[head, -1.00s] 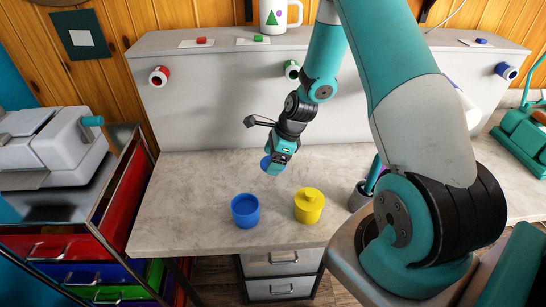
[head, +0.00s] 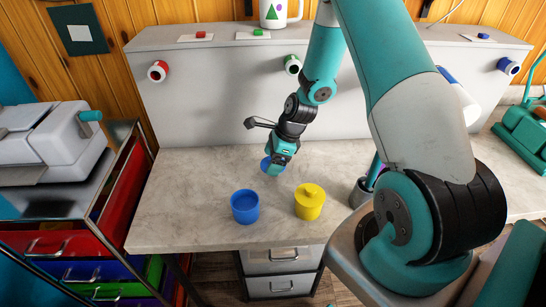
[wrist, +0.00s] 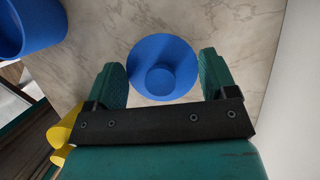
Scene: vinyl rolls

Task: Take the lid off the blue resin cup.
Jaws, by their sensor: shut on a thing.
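The blue resin cup (head: 245,208) stands upright and open on the worktop, left of the yellow cup in the head view. Its side also shows at the top left of the wrist view (wrist: 40,28). My gripper (wrist: 162,78) is shut on the round blue lid (wrist: 163,55), with a finger at either side of it and the lid's knob facing the camera. In the head view my gripper (head: 276,166) is behind the blue cup and clear of it, and partly hides the lid (head: 266,163). I cannot tell whether the lid touches the worktop.
A yellow lidded cup (head: 309,202) stands right of the blue cup. A dark holder (head: 361,193) is farther right. The grey raised back (head: 215,105) with coloured rolls bounds the worktop (head: 180,205) behind. The worktop's left part is clear.

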